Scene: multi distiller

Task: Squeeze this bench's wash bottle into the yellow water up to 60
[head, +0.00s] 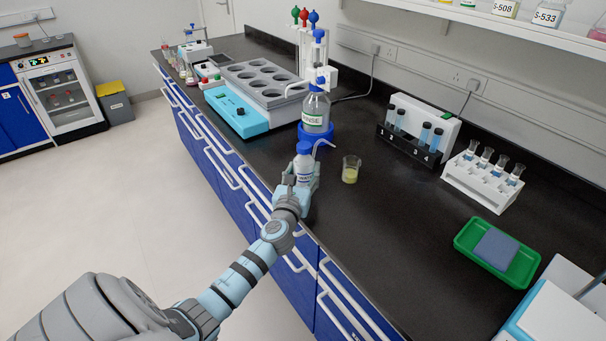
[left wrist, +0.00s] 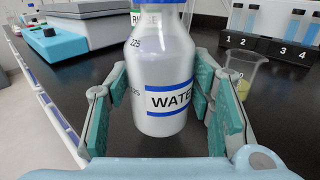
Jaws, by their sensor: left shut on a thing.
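The wash bottle (head: 304,161) is white with a blue cap and a bent spout, and stands near the bench's front edge. In the left wrist view its body (left wrist: 158,72) carries a blue-edged WATER label. My left gripper (head: 305,186) is shut on the bottle, with a finger on each side of it; the gripper also shows in the left wrist view (left wrist: 165,100). The beaker of yellow water (head: 350,174) stands just right of the bottle, below the spout's side. It shows partly behind a finger in the left wrist view (left wrist: 241,80). My right gripper is not in view.
A large RINSE bottle (head: 316,112) on a blue base stands right behind the wash bottle. A numbered tube rack (head: 410,148), a white rack (head: 478,183) and a green tray (head: 462,240) stand to the right. The black bench (head: 370,225) is clear in front of the beaker.

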